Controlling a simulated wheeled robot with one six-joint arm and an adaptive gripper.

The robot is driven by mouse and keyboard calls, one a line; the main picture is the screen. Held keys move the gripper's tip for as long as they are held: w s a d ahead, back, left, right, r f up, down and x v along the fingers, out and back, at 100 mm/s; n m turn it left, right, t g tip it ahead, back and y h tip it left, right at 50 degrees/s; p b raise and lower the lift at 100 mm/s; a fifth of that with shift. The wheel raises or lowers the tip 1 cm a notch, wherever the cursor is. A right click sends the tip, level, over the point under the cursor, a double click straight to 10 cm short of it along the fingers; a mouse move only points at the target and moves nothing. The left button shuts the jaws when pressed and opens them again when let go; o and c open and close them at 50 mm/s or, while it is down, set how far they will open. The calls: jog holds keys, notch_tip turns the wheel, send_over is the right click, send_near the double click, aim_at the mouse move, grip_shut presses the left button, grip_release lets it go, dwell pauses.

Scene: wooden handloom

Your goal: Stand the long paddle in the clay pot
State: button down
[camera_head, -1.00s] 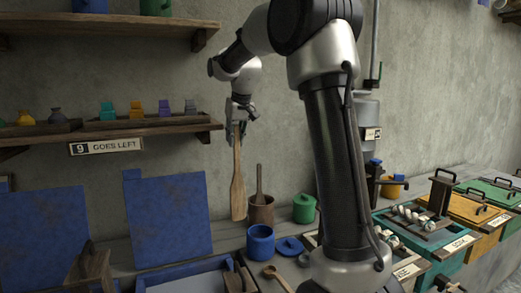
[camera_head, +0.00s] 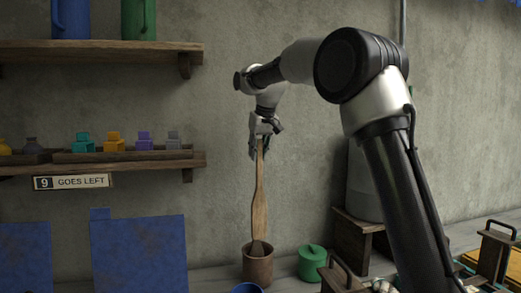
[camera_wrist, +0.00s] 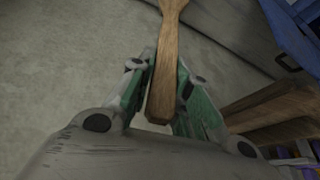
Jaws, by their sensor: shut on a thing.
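My gripper (camera_head: 260,148) is shut on the handle end of the long wooden paddle (camera_head: 259,200), which hangs nearly upright below it. The wrist view also shows the paddle (camera_wrist: 163,75) between my two fingers (camera_wrist: 160,95). The brown clay pot (camera_head: 257,268) stands on the bench directly below the paddle in the head view. The paddle's lower end meets the pot's rim in the picture; I cannot tell whether it is inside, above or in front of it. A dark rounded piece shows at the mouth. The shorter stick in the pot is mostly hidden.
A green lidded jar (camera_head: 312,264) stands just right of the pot, and a blue pot (camera_head: 247,288) is in front. Blue panels (camera_head: 140,255) are at left. A shelf (camera_head: 110,165) with small coloured items is on the wall at left.

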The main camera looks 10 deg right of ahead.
jog(key=shift+f, duration=8.5)
jog(key=c, duration=1.3)
grip_release()
jog(key=shift+o, duration=0.2)
jog(key=g, duration=0.1)
send_near(258, 199)
jog(key=s+d+f, duration=0.2)
jog(key=s+f, duration=0.2)
jog(key=s+d, duration=0.4)
jog(key=s, duration=0.7)
jog(key=s+d+f+m, duration=0.1)
jog(key=s+d, duration=0.3)
jog(key=s, duration=0.8)
jog(key=s+d+f+m+t, duration=0.1)
jog(key=s+d, duration=0.3)
jog(key=s, duration=0.7)
jog(key=shift+s+d+f+h, duration=0.15)
jog(key=shift+s+d+h, duration=0.05)
jog(key=shift+d+h, duration=0.2)
